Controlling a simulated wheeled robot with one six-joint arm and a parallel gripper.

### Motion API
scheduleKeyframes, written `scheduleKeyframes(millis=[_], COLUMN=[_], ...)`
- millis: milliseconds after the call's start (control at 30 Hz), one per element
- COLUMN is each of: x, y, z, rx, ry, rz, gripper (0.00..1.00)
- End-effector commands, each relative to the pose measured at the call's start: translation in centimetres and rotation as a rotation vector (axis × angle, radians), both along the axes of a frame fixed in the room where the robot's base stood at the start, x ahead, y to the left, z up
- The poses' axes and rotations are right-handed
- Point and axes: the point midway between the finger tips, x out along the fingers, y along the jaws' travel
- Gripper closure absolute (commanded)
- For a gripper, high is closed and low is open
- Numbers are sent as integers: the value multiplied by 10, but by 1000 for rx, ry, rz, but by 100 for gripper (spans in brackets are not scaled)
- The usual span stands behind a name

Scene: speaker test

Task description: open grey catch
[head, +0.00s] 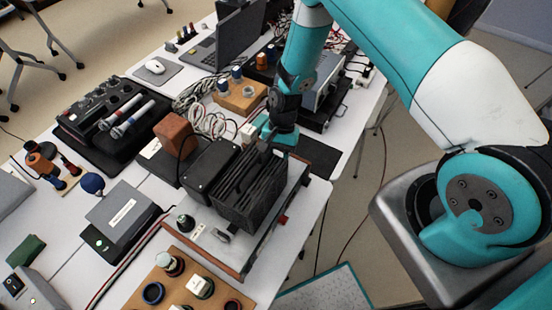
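A black finned block (252,192) stands on a light board with brown edges (205,258). A small grey part (220,236) sits on the board in front of the block; it may be the grey catch, but it is too small to be sure. My gripper (268,150) points down at the far top edge of the finned block, behind the grey part and apart from it. Its fingertips are dark against the block, so their opening and any contact cannot be told.
A black box (211,170) stands beside the finned block. A wooden board with round terminals (188,285) lies in front. A grey box (122,212), a mixer with microphones (110,115) and a laptop (225,45) crowd the white table. Floor shows beyond its right edge.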

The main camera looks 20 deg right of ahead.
Motion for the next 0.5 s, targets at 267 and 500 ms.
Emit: scheduleKeyframes(millis=[267, 500], x=[0, -1], y=[-2, -2], z=[1, 1], rx=[-2, -3], ry=[0, 2], rz=[-152, -214], gripper=[88, 88])
